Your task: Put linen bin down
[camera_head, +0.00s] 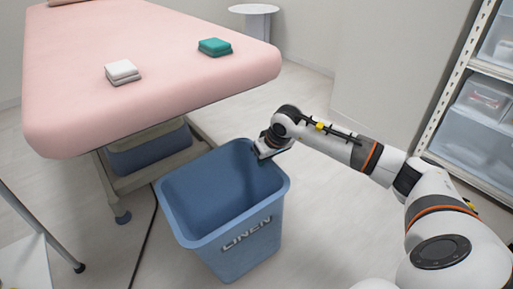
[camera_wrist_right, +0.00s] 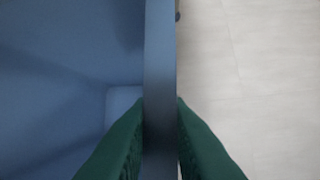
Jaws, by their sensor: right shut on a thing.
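The blue linen bin (camera_head: 231,262), with "LINEN" on its front, is upright and looks empty in the head view. My right gripper (camera_head: 262,150) is at the far right part of its rim. In the right wrist view, the two green fingers of the gripper (camera_wrist_right: 160,130) are shut on the bin's wall (camera_wrist_right: 160,60), one on each side. The bin's inside is on the left there and the pale floor on the right. I cannot tell whether the bin's base touches the floor. My left gripper is not in view.
A pink treatment table (camera_head: 190,30) stands behind the bin, with white cloths (camera_head: 122,70) and green cloths (camera_head: 215,46) on top. Shelving with clear boxes (camera_head: 478,100) is at the right. A white cart (camera_head: 25,265) is at the left. A dark cable (camera_head: 146,240) crosses the floor left of the bin.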

